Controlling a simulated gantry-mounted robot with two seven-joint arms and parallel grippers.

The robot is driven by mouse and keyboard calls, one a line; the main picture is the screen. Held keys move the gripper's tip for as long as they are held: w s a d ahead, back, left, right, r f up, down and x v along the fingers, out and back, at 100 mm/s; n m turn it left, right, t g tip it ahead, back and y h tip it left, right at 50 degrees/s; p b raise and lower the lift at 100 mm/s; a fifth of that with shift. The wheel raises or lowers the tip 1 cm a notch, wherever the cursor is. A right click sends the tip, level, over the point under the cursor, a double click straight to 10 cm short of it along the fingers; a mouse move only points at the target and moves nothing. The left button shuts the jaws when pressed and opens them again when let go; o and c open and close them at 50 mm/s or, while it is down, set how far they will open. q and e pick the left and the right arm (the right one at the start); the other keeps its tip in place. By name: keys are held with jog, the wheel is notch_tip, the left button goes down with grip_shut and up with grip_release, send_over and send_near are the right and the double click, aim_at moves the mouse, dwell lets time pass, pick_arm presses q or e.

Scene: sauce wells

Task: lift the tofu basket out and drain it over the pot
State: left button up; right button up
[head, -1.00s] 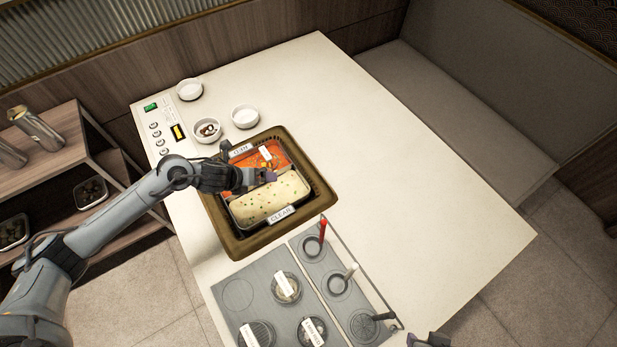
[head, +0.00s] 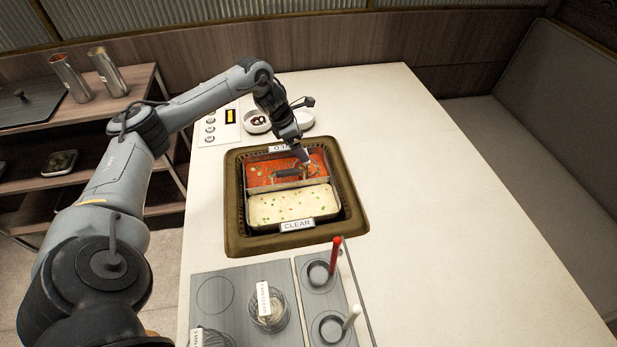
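The pot is split in two, with red broth (head: 259,175) at the back and pale broth with colored bits (head: 292,205) at the front. A plate reading CLEAR (head: 297,225) is on its front rim. A dark bar like a handle (head: 288,173) lies over the red half near the divider; I take it for the tofu basket's handle. The basket's body and any tofu cannot be made out. My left gripper (head: 305,160) points down over the red half, just above and right of that bar. Whether its fingers are open or shut is too small to tell. My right gripper is out of view.
A brown frame (head: 239,243) surrounds the pot. White bowls (head: 257,122) stand behind it, beside a control panel (head: 210,130). In front are grey inset panels with a glass bowl (head: 270,317), a red-handled tool (head: 335,255) and a white-handled one (head: 350,318). The table's right side (head: 440,200) is clear.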

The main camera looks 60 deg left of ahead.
pick_arm(q)
jog(key=x, duration=0.2)
jog(key=shift+w+d+f, duration=0.1)
jog(key=shift+w+f, duration=0.05)
jog(key=shift+f, duration=0.2)
jog(key=b+x, duration=0.1)
jog(key=x, duration=0.3)
jog(key=shift+s+f+b, duration=0.25)
jog(key=shift+s+b, duration=0.1)
jog(key=shift+b, duration=0.05)
jog(key=shift+w+d+f, duration=0.15)
jog(key=shift+w+f, duration=0.1)
jog(key=shift+f, duration=0.2)
jog(key=shift+r, duration=0.1)
jog(key=c, duration=0.8)
jog(key=shift+r+p, duration=1.25)
jog(key=shift+r, duration=3.75)
